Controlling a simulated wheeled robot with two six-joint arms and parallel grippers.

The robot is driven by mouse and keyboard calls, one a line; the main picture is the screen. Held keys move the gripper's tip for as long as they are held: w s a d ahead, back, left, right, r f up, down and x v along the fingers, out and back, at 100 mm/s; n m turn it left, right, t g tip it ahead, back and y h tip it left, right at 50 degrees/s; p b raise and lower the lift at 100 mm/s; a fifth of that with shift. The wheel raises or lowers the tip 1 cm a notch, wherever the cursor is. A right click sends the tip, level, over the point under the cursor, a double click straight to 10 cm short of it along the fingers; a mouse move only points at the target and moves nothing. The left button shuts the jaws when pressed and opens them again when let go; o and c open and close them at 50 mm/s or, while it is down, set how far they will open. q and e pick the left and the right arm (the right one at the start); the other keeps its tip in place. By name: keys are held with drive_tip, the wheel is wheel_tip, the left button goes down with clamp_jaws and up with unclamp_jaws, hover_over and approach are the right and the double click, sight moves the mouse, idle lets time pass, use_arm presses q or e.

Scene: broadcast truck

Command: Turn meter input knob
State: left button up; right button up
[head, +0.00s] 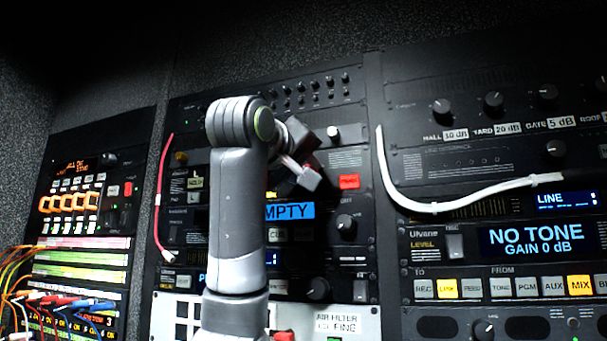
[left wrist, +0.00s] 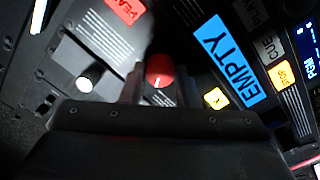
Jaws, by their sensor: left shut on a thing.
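My left gripper (head: 304,168) reaches up to the middle rack panel in the head view, its arm rising from below. In the left wrist view the left gripper (left wrist: 160,85) is shut on a round red knob (left wrist: 160,72) with a pale pointer mark. The fingers sit on both sides of the knob. I cannot read any label for the knob. My right gripper is in neither view.
A white knob (head: 333,132) and lit red button (head: 349,181) are close to the gripper. The blue EMPTY display (head: 290,212) is partly behind my arm. A white cable (head: 460,203) hangs across the right rack, a red cable (head: 161,205) at left.

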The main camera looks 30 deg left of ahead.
use_arm(q)
drive_tip(key=shift+m+b, duration=0.75)
drive_tip(key=shift+m, duration=2.05)
drive_tip(key=o, duration=1)
drive_tip(key=s+d+b, duration=0.1)
drive_tip(key=s+b, duration=0.2)
drive_tip(key=s, duration=0.2)
drive_tip(key=s+d+b, duration=0.1)
drive_tip(key=s+b, duration=0.3)
drive_tip(key=s, duration=0.2)
drive_tip(key=s+d+b, duration=0.1)
drive_tip(key=s+b, duration=0.3)
drive_tip(key=s, duration=0.2)
drive_tip(key=shift+d+r, duration=0.3)
drive_tip(key=shift+r, duration=0.05)
